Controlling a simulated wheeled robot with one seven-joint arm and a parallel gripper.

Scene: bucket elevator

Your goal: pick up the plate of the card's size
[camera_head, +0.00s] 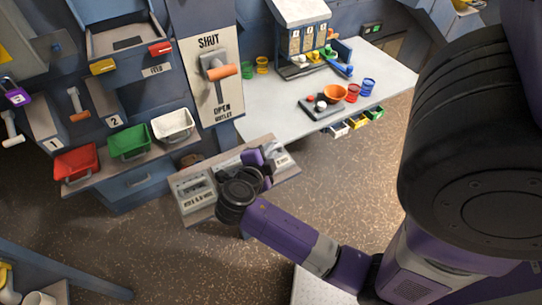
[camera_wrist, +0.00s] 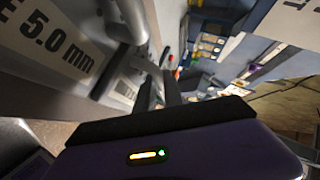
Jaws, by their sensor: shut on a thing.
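A low shelf (camera_head: 217,207) holds several grey plates. The left plate (camera_head: 196,197) has a label too small to read in the head view. My gripper (camera_head: 262,163) is over the middle of the shelf, shut on a plate there, mostly hidden by my wrist. In the wrist view, my dark fingers (camera_wrist: 165,92) are close together near a grey metal handle. A plate face (camera_wrist: 45,45) marked "5.0 mm" lies left of them. Another label ending in "mm" shows below it. I cannot tell which size I hold. No card is readable.
Red (camera_head: 75,162), green (camera_head: 128,143) and white (camera_head: 172,125) bins stand on a ledge at the left. The SHUT/OPEN lever (camera_head: 218,68) is behind the shelf.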

